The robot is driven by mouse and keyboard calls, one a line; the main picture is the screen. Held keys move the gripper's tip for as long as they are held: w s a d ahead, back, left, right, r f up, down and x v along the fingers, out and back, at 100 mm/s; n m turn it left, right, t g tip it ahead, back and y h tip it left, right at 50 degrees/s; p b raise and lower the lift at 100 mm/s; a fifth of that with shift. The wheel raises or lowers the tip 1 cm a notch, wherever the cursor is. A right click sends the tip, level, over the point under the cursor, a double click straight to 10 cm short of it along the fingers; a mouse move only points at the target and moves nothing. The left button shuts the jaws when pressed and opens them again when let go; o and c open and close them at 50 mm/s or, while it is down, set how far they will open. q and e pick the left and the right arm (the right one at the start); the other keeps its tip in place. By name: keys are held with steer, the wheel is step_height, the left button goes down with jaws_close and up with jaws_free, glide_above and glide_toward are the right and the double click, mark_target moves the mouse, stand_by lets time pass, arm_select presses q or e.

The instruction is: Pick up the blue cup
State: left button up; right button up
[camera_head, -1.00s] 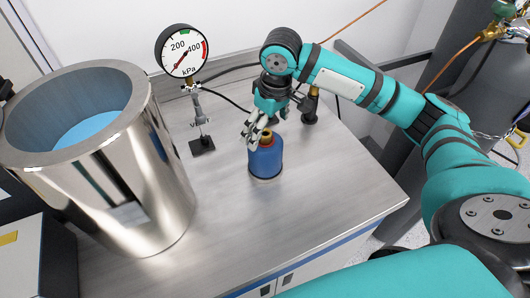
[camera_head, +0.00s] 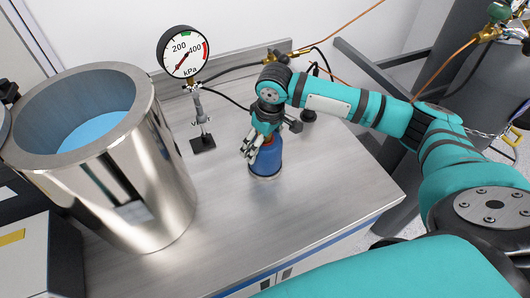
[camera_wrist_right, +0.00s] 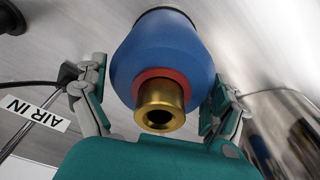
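The blue cup (camera_head: 267,162) stands upright on the metal bench in the head view. It looks like a rounded blue body with a red collar and a brass neck on top; a dark base shows below. In the right wrist view the blue cup (camera_wrist_right: 165,60) fills the middle, its brass neck pointing toward the camera. My right gripper (camera_head: 257,147) is low over the cup's top. In the wrist view the right gripper's fingers (camera_wrist_right: 157,90) are apart, one on each side of the cup. A gap shows at the left finger; contact at the right finger is unclear. My left gripper is out of view.
A large steel vessel (camera_head: 160,185) stands left of the cup. A pressure gauge (camera_head: 184,52) on a stand (camera_head: 202,142) is behind and left. A brass fitting (camera_head: 281,56) with a hose lies behind my right arm. Bare bench (camera_head: 250,215) lies in front of the cup.

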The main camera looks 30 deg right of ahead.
steer(key=c, duration=0.5)
steer(key=shift+w+r, duration=0.1)
steer(key=shift+w, duration=0.05)
steer(key=shift+r+b, duration=0.35)
steer(key=shift+r, duration=0.35)
steer(key=shift+r+b, duration=0.35)
steer(key=shift+r, duration=0.55)
steer(key=s+a+b, duration=0.1)
steer(key=s+a, duration=0.1)
steer(key=s, duration=0.3)
steer(key=s+a+r+b, duration=0.1)
steer(key=s+a, duration=0.1)
steer(key=s, duration=0.3)
steer(key=s+a, duration=0.1)
steer(key=s, duration=0.4)
steer(key=shift+a+r+b, duration=0.35)
steer(key=shift+a+b, duration=0.05)
steer(key=o, duration=0.5)
steer(key=shift+s, duration=0.1)
jaws_close()
